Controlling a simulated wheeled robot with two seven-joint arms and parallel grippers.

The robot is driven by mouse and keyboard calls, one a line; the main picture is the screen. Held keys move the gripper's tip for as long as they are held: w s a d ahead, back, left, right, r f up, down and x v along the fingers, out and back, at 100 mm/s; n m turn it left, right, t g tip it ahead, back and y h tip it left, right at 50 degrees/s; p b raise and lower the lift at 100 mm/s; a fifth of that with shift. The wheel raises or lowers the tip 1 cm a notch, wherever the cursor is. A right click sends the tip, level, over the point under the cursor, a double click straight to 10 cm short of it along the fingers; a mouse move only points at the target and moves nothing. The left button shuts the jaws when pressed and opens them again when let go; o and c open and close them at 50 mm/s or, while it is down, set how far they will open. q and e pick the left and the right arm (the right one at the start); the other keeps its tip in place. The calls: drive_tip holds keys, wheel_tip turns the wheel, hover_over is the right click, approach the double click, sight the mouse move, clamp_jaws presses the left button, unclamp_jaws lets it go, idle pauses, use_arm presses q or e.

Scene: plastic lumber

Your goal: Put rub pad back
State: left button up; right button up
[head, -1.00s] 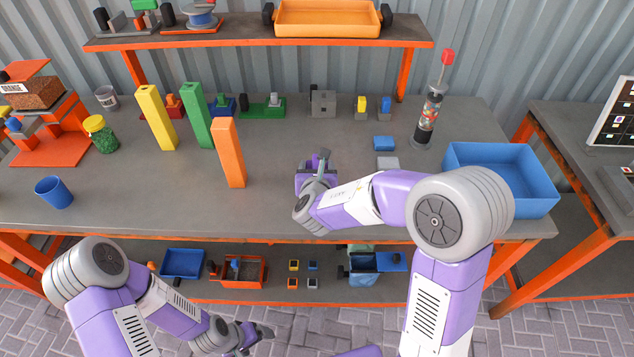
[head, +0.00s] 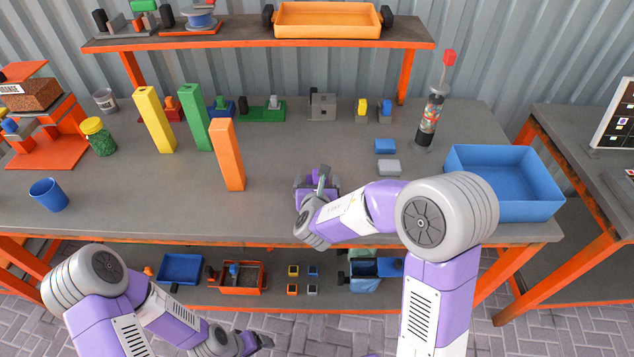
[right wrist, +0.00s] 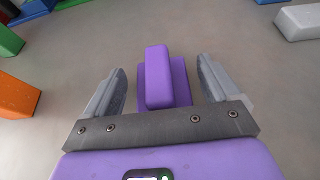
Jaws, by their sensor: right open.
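A purple block with a raised ridge on top (right wrist: 168,80), which looks like the rub pad, sits on the grey workbench (head: 270,150). In the right wrist view it lies between the two spread fingers of my right gripper (right wrist: 163,88), with a gap on each side. In the head view the purple block (head: 317,175) shows only partly behind my right gripper (head: 318,188), near the middle of the bench. My left gripper (head: 258,342) hangs low in front of the bench, and its finger gap is not clear.
Orange (head: 227,155), green (head: 195,118) and yellow (head: 154,120) posts stand left of my right gripper. Blue (head: 385,146) and grey (head: 388,167) blocks lie to its right. A blue bin (head: 505,205) stands at the right edge. A shelf (head: 250,40) runs above the back.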

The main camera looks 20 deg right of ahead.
drive_tip(key=shift+r, duration=0.1)
drive_tip(key=shift+s+r+p, duration=0.1)
drive_tip(key=shift+r+p, duration=0.1)
drive_tip(key=shift+p, duration=0.1)
drive_tip(key=p+v, duration=0.2)
drive_tip(key=v, duration=0.9)
drive_tip(key=shift+s, duration=0.4)
